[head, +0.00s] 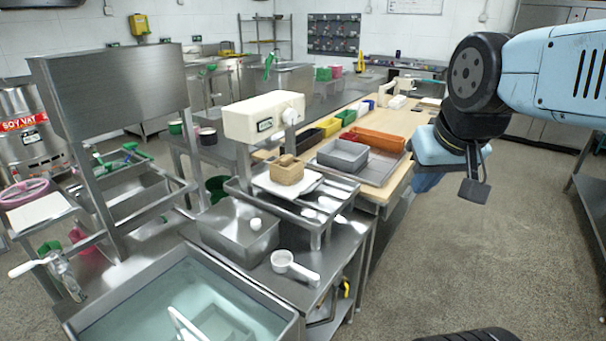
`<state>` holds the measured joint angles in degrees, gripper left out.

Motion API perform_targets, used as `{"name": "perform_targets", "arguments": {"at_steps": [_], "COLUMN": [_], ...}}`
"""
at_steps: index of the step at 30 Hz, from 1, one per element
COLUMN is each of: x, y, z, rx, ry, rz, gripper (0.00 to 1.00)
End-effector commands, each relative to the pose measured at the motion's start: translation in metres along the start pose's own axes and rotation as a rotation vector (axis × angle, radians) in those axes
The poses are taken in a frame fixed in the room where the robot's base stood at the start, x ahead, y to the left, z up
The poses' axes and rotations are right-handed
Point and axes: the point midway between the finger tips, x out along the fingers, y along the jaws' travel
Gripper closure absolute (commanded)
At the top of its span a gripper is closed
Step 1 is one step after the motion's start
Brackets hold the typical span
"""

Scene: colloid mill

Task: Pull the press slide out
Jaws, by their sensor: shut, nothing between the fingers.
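The press (264,117) is a cream-coloured head on steel posts, standing on the steel bench in the middle of the head view. Below it is a steel frame (314,222) with a flat pale plate (262,183), which seems to be the slide. A small wooden box (287,171) sits on the plate under the press head. How far the slide is drawn out I cannot tell. My gripper (425,183) hangs below the arm at the right, over the floor, clear of the press and the bench. It is shut and empty; its fingertips are hard to make out.
A white ladle (293,266) and a steel basin (240,234) are in front of the press. A water-filled tank (185,300) is at the lower left. Grey and orange bins (378,140) stand on the table behind. The floor (510,250) at right is mostly clear.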

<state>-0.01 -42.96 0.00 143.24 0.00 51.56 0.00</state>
Motion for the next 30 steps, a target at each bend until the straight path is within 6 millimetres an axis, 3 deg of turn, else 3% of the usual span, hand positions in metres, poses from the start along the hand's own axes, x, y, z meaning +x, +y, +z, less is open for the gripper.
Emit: {"name": "perform_targets", "arguments": {"at_steps": [10, 14, 17, 23, 30], "x": [0.0, 0.001, 0.005, 0.022, 0.057], "y": [0.0, -0.002, -0.003, -0.014, -0.033], "z": [-0.001, -0.01, -0.028, -0.083, -0.148], "rx": [-0.001, -0.018, -0.05, -0.154, -0.284], "ry": [0.0, -0.007, -0.02, -0.05, -0.079], "rz": [-0.001, -0.011, -0.029, -0.085, -0.153], "gripper": [1.0, 1.0, 1.0, 1.0, 1.0]}}
